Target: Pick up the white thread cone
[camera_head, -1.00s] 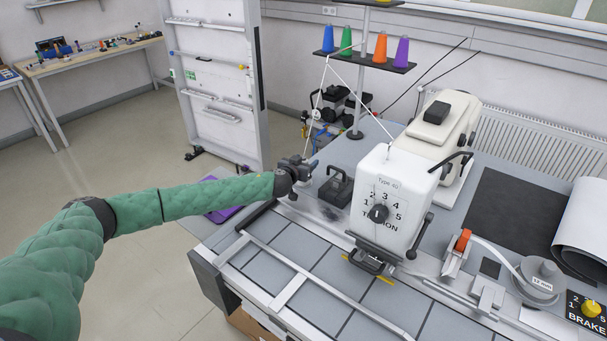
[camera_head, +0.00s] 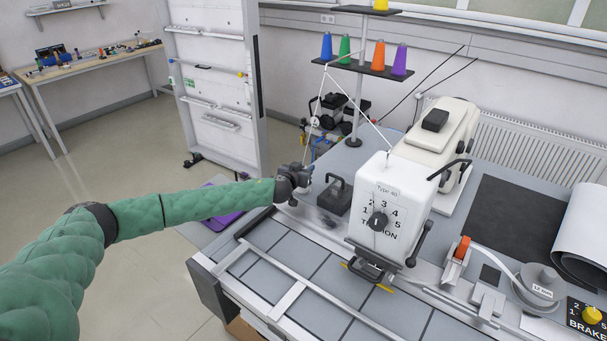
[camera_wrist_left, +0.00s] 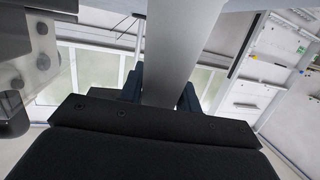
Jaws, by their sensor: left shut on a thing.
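The white thread cone (camera_wrist_left: 178,45) shows in the left wrist view as a pale, smooth, tapering shape that fills the space between my gripper's fingers and runs up out of the picture. My left gripper (camera_head: 304,174) is shut on it. In the head view the gripper is at the end of the green arm, left of the white sewing machine and beside a dark handled block. The cone cannot be clearly made out there, and where its lower end is cannot be told. My right gripper is in neither view.
The white sewing machine (camera_head: 387,200) with its tension dial stands just right of the gripper. A thread stand (camera_head: 365,68) with blue, green, orange and purple cones rises behind, with white threads running down. A white rack (camera_head: 215,90) stands at the back left; open floor lies left.

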